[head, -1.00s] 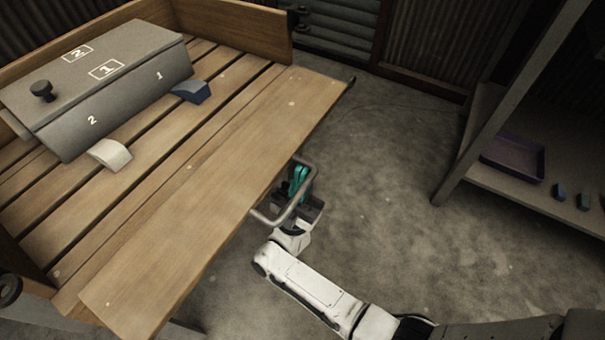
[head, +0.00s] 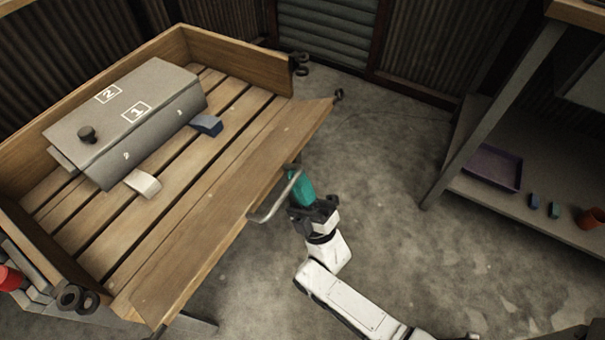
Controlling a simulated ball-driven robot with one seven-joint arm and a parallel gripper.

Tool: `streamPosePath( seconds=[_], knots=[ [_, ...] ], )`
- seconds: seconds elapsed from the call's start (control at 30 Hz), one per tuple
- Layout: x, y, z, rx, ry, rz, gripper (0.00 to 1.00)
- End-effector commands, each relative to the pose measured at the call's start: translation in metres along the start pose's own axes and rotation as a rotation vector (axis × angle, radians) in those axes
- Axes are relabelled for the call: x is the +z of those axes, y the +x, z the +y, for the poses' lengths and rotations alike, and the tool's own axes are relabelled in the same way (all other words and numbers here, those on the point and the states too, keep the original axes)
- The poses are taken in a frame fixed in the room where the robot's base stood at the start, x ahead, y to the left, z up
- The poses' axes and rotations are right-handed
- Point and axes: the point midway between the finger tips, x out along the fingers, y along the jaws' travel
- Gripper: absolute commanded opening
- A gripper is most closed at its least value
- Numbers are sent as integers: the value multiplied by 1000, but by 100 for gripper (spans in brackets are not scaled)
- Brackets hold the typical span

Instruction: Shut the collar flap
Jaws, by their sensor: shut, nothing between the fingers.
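The wooden collar (head: 232,55) has upright walls at the back and both ends. Its front flap (head: 225,215) is folded outward and looks tilted slightly up from the slatted floor. A grey bar handle (head: 276,197) sticks out from the flap's outer edge. My gripper (head: 297,180), with teal fingers, is shut and empty, close to the handle and just outside the flap's edge. Its fingertips lie near the handle's far end. I cannot tell whether they touch the handle or the flap. The flap's underside is hidden.
A grey box (head: 165,88) with a black knob, a blue wedge (head: 207,124) and a pale wedge (head: 143,182) sit on the slats, clear of the flap. Dark rings (head: 75,298) sit at the near corner. A shelf with a purple tray (head: 493,166) stands right. Concrete floor between is open.

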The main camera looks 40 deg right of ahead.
Motion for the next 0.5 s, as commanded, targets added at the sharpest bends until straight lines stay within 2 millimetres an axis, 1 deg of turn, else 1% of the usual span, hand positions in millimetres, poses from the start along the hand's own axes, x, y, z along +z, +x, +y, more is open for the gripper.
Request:
streamPosePath(
  seconds=[0.03,0.27,0.5],
  knots=[
    [-3,16,8,-39,-9,-2,0],
    [-8,44,10,-235,-48,-1,0],
    [-14,72,5,-440,-88,0,0]
  ],
)
